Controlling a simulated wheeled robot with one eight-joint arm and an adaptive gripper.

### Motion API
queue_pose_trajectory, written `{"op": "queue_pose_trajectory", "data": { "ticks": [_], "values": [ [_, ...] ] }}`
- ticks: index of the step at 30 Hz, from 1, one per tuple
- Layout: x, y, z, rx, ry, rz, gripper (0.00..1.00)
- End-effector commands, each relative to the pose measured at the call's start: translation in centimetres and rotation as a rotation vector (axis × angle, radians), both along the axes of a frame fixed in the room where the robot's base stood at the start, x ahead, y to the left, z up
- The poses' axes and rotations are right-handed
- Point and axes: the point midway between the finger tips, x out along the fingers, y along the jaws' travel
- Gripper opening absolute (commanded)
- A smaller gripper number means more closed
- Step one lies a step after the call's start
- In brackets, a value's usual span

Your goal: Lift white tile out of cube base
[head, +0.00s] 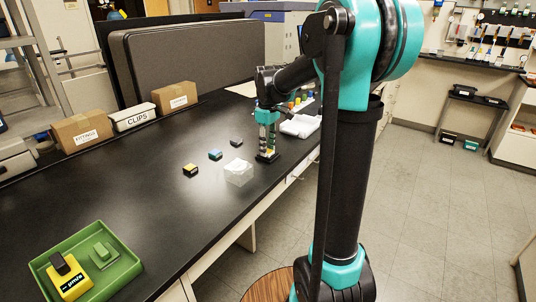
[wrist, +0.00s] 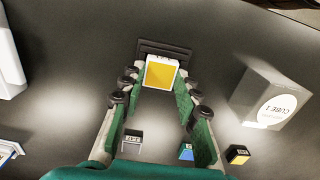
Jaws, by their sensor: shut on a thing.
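My gripper (wrist: 160,78) points down at the bench, its two green-padded fingers closed on a small white-edged piece with a yellow face, which I take for the white tile (wrist: 160,73). A dark slotted block (wrist: 165,47), perhaps the cube base, shows right at the fingertips. I cannot tell whether the tile still sits in it or is clear of it. In the head view, my gripper (head: 267,150) is low over the bench, and the held piece is small and partly hidden by the fingers.
On the black bench (head: 130,195) stand a yellow-topped cube (head: 190,170), a blue-topped cube (head: 215,154) and a pale-topped cube (head: 236,142). A box labelled CUBE 1 (wrist: 275,100) stands close by. A white tray (head: 301,126) is behind my gripper; a green tray (head: 120,265) is front left.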

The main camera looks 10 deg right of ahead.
Motion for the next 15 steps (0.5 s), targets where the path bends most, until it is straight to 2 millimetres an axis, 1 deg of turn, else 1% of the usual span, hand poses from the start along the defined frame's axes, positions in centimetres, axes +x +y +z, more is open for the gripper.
{"op": "queue_pose_trajectory", "data": {
  "ticks": [5,15],
  "values": [
    [0.0,0.0,0.1,0.000,0.000,0.000,0.00],
    [0.0,0.0,1.5,0.000,0.000,0.000,0.00]
  ]
}}
